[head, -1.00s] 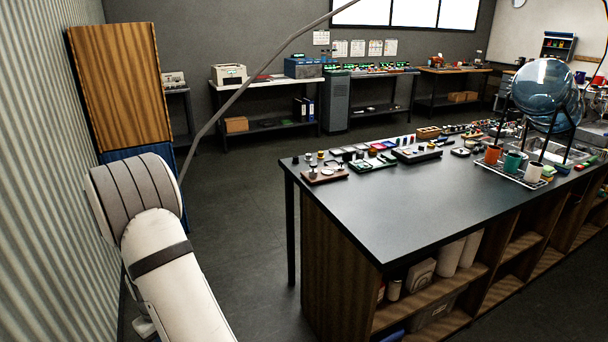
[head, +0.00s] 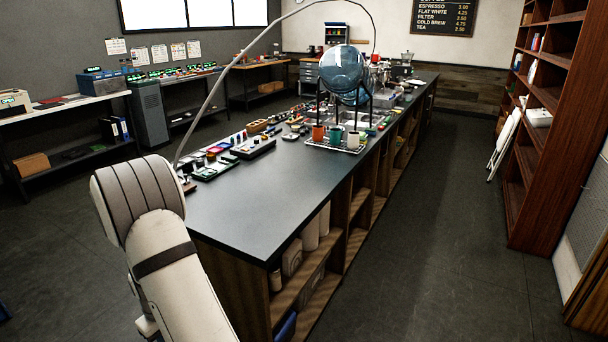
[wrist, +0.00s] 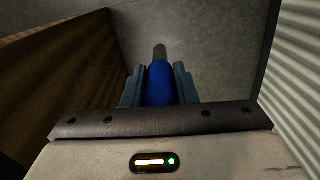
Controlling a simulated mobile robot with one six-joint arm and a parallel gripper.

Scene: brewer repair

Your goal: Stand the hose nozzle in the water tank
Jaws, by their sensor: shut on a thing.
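In the wrist view my gripper (wrist: 158,88) is shut on the blue hose nozzle (wrist: 159,82), whose grey tip points away from me over the floor. In the head view the gripper and nozzle are hidden behind my arm. The grey hose (head: 232,65) rises from behind my arm, arcs over the counter and comes down at its far end. A round, blue-tinted clear vessel (head: 342,70) stands on black legs on the counter; I cannot tell whether it is the water tank.
A long black-topped counter (head: 262,205) with open shelves fills the middle. Cups on a tray (head: 336,147) and small parts line its top. A tall brown shelf (head: 545,120) and a folded white chair (head: 503,145) stand at right. The floor between is clear.

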